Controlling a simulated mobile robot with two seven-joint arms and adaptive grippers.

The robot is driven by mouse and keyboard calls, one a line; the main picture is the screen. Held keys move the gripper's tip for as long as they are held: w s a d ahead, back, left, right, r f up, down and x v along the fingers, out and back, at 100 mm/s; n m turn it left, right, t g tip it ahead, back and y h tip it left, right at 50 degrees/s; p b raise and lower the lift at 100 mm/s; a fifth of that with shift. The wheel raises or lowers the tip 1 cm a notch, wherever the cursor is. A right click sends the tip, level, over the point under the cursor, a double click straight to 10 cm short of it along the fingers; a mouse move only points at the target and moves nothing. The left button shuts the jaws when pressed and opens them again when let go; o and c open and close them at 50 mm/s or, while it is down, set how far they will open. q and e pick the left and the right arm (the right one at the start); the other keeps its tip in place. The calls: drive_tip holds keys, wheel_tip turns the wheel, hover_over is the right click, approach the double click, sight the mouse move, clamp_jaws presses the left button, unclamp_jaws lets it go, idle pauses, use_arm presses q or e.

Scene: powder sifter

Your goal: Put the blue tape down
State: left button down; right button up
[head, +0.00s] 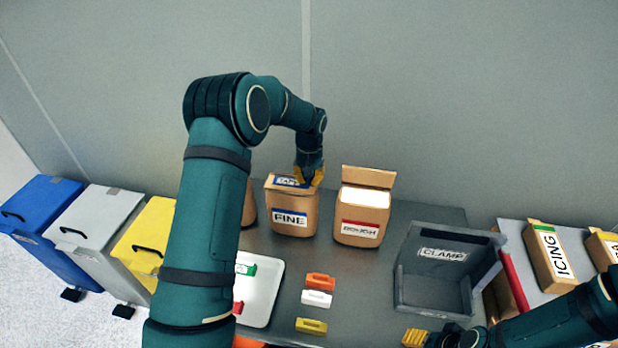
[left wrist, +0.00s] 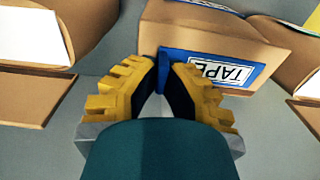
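The blue tape, with a white TAPE label, lies across the top of the FINE box (head: 292,201). It shows in the head view (head: 287,182) and in the left wrist view (left wrist: 243,70). My left gripper (head: 310,176) is at the right side of the box top. In the left wrist view its yellow fingers (left wrist: 164,75) are close together on either side of the blue end of the tape, apparently pinching it. My right gripper (head: 416,338) is low at the front right, partly cut off by the picture's edge, apart from the boxes.
The ROUGH box (head: 361,228) stands right of the FINE box. A grey CLAMP bin (head: 470,297) is farther right. Orange (head: 320,282), white (head: 315,298) and yellow (head: 311,325) clamps lie on the table. A white tray (head: 262,302) is partly behind my left arm.

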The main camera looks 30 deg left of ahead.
use_arm(q)
drive_tip(key=c, duration=1.1)
unclamp_jaws()
drive_tip(key=shift+c, duration=0.2)
drive_tip(key=shift+r, duration=0.15)
wheel_tip(320, 180, up, 12)
